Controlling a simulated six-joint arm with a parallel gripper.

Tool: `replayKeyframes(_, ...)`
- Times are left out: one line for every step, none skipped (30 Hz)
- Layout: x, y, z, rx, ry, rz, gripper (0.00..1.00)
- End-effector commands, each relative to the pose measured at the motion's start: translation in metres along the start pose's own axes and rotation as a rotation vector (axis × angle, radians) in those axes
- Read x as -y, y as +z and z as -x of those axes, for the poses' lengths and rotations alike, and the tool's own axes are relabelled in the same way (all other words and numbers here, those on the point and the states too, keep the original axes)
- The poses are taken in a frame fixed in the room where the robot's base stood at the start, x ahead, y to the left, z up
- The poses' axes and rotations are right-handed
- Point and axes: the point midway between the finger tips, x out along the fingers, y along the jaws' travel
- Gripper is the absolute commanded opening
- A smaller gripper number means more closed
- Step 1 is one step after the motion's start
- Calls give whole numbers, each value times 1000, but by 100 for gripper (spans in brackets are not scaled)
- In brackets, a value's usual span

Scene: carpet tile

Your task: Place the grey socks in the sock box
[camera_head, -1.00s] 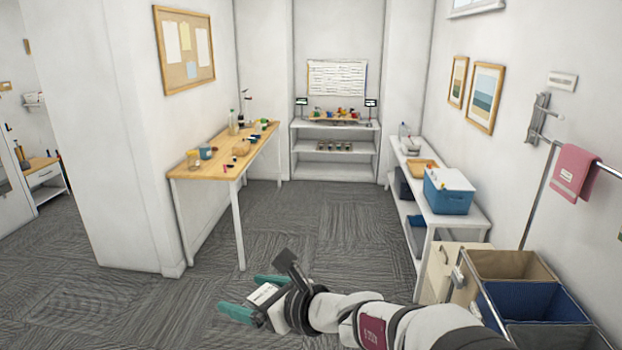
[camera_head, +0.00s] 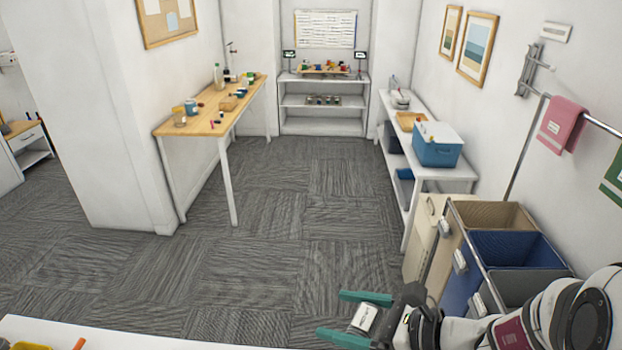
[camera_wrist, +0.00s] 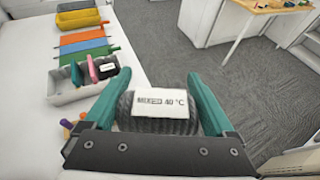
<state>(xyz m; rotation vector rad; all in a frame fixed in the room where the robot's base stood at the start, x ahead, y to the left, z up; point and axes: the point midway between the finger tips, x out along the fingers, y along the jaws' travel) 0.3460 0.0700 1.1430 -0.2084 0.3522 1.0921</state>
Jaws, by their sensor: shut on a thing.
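My gripper (camera_head: 331,315) is at the lower right of the head view, over the carpet beside the laundry bins. Its teal fingers also show in the wrist view (camera_wrist: 155,78). They are shut on a dark grey, ribbed, rolled bundle that looks like the grey socks (camera_wrist: 165,126), with a white label reading "MIXED 40 °C". In the head view the bundle shows mainly as its white label (camera_head: 364,318). In the wrist view, a light grey open box (camera_wrist: 80,97), perhaps the sock box, stands on the white surface at left. It holds green, pink and dark items.
A white table edge (camera_head: 100,335) shows at lower left. Laundry bins (camera_head: 515,250) stand right, near a white shelf with a blue box (camera_head: 437,150). The carpet middle is clear.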

Motion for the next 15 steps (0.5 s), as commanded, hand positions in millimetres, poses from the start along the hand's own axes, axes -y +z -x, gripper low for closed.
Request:
replayKeyframes(-19,-23,-10,1,129,37,34)
replayKeyframes(-35,-36,-15,1,220,76,34)
replayKeyframes(-56,-53,-20,2,344,130,34)
replayKeyframes(-73,-64,-22,2,436,169,34)
replayKeyframes(-90,-75,-23,1,527,209,34)
replayKeyframes(-113,-87,-22,1,643,258,34)
replayKeyframes(-130,-95,-20,0,723,293,34)
replayKeyframes(-145,-101,-17,1,797,325,34)
replayKeyframes(-164,-108,-12,-1,885,364,34)
replayKeyframes(-177,-112,-8,-1,941,386,34)
replayKeyframes(-188,-116,-4,-2,990,408,34)
replayKeyframes(-201,-118,1,-2,1043,432,34)
replayKeyframes(-208,-120,5,-3,1075,445,34)
replayKeyframes(-214,-121,8,-4,1101,457,34)
replayKeyframes(-220,-122,12,-4,1126,469,34)
